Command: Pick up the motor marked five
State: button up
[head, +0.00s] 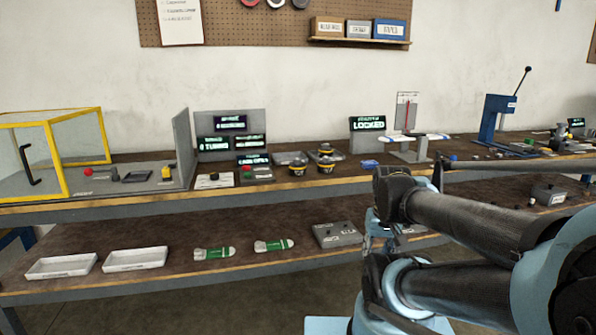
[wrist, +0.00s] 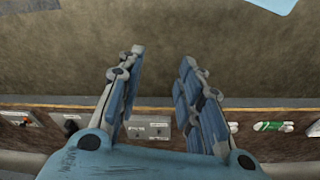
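Small dark motors with yellow bands stand on the upper bench in the head view. One motor (head: 326,149) is at the back on a grey tray. Two more, a left motor (head: 297,166) and a right motor (head: 326,166), stand in front of it. Their markings are too small to read, so I cannot tell which is five. My gripper (wrist: 162,57) is open and empty in the wrist view, its fingers apart over the floor and shelf edge. No motor can be made out in that view.
The lower shelf holds white trays (head: 137,259), green-and-white packs (head: 274,245) and a grey box (head: 337,235). A yellow-framed enclosure (head: 68,193) stands left on the bench, and a blue press (head: 497,118) right.

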aim_at(298, 161)
jog(key=shift+o, duration=0.6)
